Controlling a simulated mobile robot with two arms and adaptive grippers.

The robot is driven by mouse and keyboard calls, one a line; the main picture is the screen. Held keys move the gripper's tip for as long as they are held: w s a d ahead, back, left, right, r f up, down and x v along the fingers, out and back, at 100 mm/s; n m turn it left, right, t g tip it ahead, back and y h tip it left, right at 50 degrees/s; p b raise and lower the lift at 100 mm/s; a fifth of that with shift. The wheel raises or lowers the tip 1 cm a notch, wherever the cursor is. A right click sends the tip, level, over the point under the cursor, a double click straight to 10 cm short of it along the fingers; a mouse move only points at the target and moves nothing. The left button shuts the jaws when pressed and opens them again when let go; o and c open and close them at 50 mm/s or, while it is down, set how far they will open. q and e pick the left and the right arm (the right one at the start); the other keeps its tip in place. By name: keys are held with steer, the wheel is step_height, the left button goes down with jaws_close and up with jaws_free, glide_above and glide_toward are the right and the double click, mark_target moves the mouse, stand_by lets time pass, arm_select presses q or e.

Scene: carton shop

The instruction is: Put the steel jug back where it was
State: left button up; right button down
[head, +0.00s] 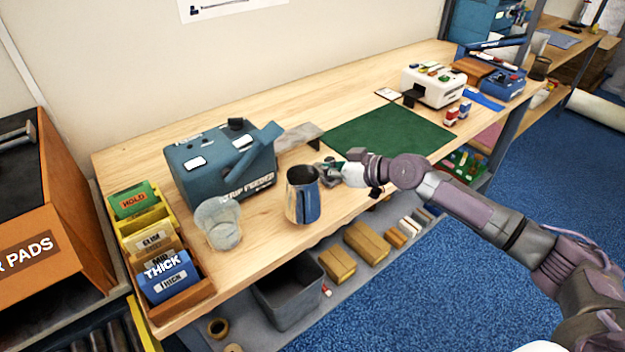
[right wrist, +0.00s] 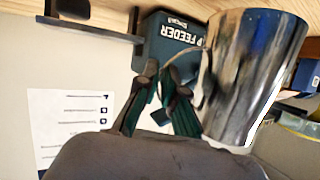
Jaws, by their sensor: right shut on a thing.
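The steel jug (head: 303,199) is upright at the front edge of the wooden bench, to the right of a clear plastic cup. My right gripper (head: 328,173) comes in from the right and is shut on the jug's handle. In the right wrist view the shiny jug (right wrist: 250,75) fills the right side, and my right gripper's fingers (right wrist: 165,105) close around its handle. I cannot tell whether the jug's base touches the bench or hangs just above it. My left gripper is out of view.
The clear cup (head: 219,223) and teal strip feeder (head: 222,165) stand close left of the jug. A card rack (head: 180,300) is at the bench's left end. A green mat (head: 388,137) lies bare behind my right arm. A grey bin (head: 288,292) sits below.

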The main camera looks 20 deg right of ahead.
steer(key=shift+w+a+f, duration=0.2)
steer(key=shift+a+f, duration=0.05)
steer(key=shift+a, duration=0.2)
steer(key=shift+w+a+f, duration=0.2)
steer(key=shift+a, duration=0.2)
steer(key=shift+a+f, duration=0.1)
steer(key=shift+f, duration=0.15)
step_height(320, 180, down, 4)
steer(key=shift+r+p, duration=0.1)
steer(key=shift+p, duration=0.25)
steer(key=shift+f+b, duration=0.25)
steer(key=shift+b, duration=0.05)
steer(key=c, duration=1.3)
jaws_free()
